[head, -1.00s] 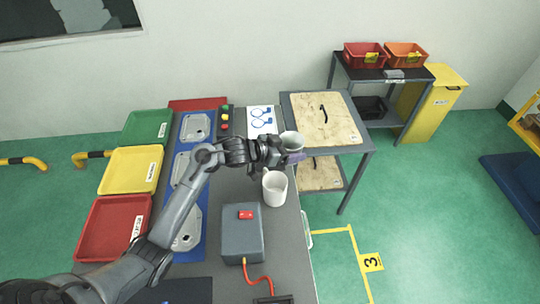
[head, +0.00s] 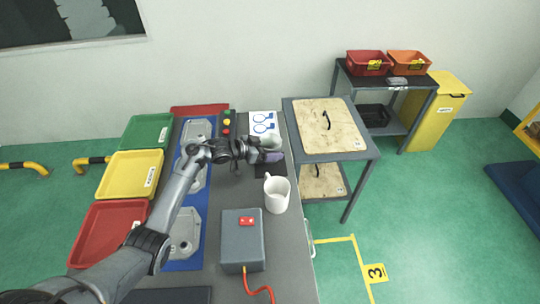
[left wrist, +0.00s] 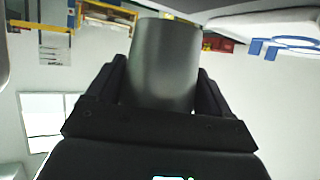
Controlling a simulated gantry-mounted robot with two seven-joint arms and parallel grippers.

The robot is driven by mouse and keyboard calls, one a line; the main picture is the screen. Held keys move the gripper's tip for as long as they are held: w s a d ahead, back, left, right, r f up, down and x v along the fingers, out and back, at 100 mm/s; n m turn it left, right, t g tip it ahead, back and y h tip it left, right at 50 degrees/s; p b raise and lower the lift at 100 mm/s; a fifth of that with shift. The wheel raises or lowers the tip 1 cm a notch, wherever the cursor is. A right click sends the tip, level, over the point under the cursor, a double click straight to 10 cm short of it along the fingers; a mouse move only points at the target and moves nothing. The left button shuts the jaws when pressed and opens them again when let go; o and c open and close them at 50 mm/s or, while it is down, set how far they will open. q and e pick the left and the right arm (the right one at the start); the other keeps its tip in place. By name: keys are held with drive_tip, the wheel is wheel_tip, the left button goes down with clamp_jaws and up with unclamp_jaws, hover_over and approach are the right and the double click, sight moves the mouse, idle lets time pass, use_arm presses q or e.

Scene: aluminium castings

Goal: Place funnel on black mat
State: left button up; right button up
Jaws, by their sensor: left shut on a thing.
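The funnel (left wrist: 166,65) is a grey, slightly tapering hollow piece, seen between the two black fingers in the left wrist view. My left gripper (head: 263,150) is shut on it. In the head view the funnel (head: 270,142) shows pale and partly hidden by the gripper, near the right edge of the grey workbench. The black mat (head: 269,171) lies on the bench just below the gripper in the picture, partly covered by it. I cannot tell how high the funnel is above the mat. My right gripper is not in view.
A white mug (head: 277,195) stands close in front of the mat. A grey box with a red switch (head: 241,240) is nearer. A sheet with blue drawings (head: 263,123) lies behind. A wooden-topped cart (head: 325,125) stands to the right; castings on a blue strip (head: 182,253) lie left.

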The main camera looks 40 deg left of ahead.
use_arm(q)
wheel_tip(320, 180, down, 3)
drive_tip(key=shift+f, duration=0.15)
drive_tip(key=shift+b, duration=0.3)
drive_tip(key=shift+f, duration=0.15)
drive_tip(key=o, duration=1.1)
drive_tip(key=shift+s+r, duration=0.15)
drive_tip(key=shift+r, duration=0.1)
drive_tip(key=p+v, duration=0.2)
drive_tip(key=v, duration=0.9)
drive_tip(key=shift+s+a, duration=0.15)
drive_tip(key=shift+s, duration=0.2)
